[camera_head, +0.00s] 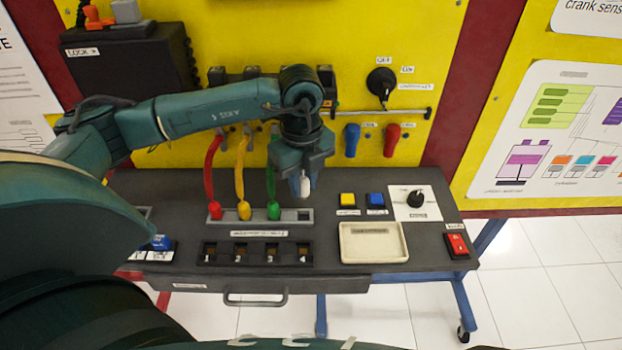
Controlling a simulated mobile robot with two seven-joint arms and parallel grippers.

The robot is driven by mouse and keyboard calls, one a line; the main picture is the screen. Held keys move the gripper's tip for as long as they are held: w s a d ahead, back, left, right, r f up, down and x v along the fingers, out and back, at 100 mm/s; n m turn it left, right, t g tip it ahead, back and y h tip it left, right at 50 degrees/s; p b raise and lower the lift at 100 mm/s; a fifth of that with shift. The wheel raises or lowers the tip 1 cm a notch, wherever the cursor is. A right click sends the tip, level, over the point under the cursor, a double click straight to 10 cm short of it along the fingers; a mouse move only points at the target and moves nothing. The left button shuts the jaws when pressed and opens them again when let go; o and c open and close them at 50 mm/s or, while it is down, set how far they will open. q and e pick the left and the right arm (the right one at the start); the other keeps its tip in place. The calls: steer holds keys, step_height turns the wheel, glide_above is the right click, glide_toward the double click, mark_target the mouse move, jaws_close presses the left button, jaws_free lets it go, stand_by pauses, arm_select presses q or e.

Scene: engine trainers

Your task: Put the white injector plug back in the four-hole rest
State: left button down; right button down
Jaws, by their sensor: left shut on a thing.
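My left gripper (302,182) comes down over the right end of the grey strip and is shut on the white plug (305,189). The plug hangs point down and looks to be above the strip; the exact gap cannot be told. The grey strip (258,224) looks like the four-hole rest. A red plug (215,210), a yellow plug (244,210) and a green plug (273,210) stand in it. Its right end, below the white plug, holds no plug. The white plug's cable is mostly hidden by my arm. My right gripper is not in view.
A row of dark sockets (257,264) lies in front of the strip. A cream tray (373,257), yellow button (347,199), blue button (375,199), knob (415,199) and red switch (457,243) are to the right. Blue and red handles (391,140) hang on the yellow panel.

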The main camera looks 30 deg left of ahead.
mark_target(303, 197)
arm_select(q)
steer(key=shift+a+f, duration=0.1)
steer(key=shift+a, duration=0.05)
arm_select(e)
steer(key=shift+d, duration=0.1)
arm_select(q)
steer(key=shift+w+a+f+b, duration=0.1)
steer(key=shift+f+b, duration=0.3)
steer(key=shift+f, duration=0.3)
steer(key=shift+f+b, duration=0.5)
steer(key=shift+f, duration=0.3)
steer(key=shift+f+b, duration=0.5)
steer(key=shift+f, duration=0.3)
steer(key=shift+f+b, duration=0.4)
steer(key=shift+f, duration=0.1)
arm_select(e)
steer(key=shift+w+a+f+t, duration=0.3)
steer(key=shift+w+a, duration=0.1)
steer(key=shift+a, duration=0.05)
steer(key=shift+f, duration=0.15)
arm_select(q)
steer(key=shift+f+b, duration=0.2)
steer(key=shift+b, duration=0.1)
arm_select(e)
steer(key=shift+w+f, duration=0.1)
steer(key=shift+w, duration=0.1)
